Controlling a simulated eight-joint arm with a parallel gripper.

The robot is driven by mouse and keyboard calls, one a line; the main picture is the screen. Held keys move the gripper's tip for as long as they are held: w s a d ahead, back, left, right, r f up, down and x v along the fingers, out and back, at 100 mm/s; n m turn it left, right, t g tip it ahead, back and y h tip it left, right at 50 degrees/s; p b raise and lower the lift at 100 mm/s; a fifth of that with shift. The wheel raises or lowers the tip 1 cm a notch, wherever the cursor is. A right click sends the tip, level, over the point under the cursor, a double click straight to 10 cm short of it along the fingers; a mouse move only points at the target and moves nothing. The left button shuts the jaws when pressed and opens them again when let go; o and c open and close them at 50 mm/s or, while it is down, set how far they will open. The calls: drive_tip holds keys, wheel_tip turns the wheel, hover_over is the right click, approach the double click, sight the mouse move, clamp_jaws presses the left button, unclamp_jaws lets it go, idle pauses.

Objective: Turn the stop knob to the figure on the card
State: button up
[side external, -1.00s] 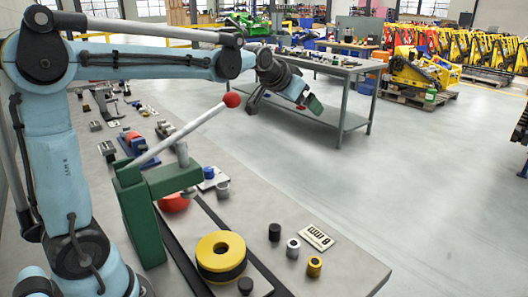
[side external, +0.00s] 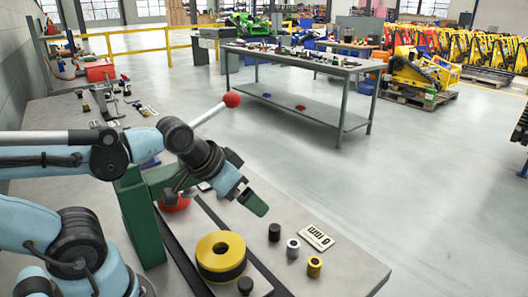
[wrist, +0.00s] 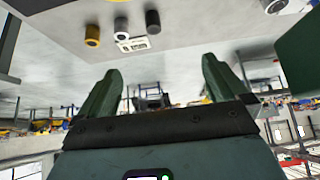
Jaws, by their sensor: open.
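The card (side external: 317,237) lies flat near the table's right edge, and its print shows a figure and "mm", too small to read surely. It also shows in the wrist view (wrist: 132,44). A large yellow-and-black round piece (side external: 221,250) sits on the dark rail; I cannot tell whether it is the stop knob. My gripper (side external: 253,203) is open and empty, in the air beyond the yellow-and-black piece and left of the card. In the wrist view its two green fingers (wrist: 162,75) stand apart with nothing between them.
A black cylinder (side external: 274,232), a silver one (side external: 293,248) and a yellow one (side external: 314,267) stand beside the card. A green press (side external: 138,217) with a red-tipped lever (side external: 232,99) rises behind my arm. A black knob-like piece (side external: 245,286) sits in front. The table's right front is clear.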

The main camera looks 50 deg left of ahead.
idle(0.3)
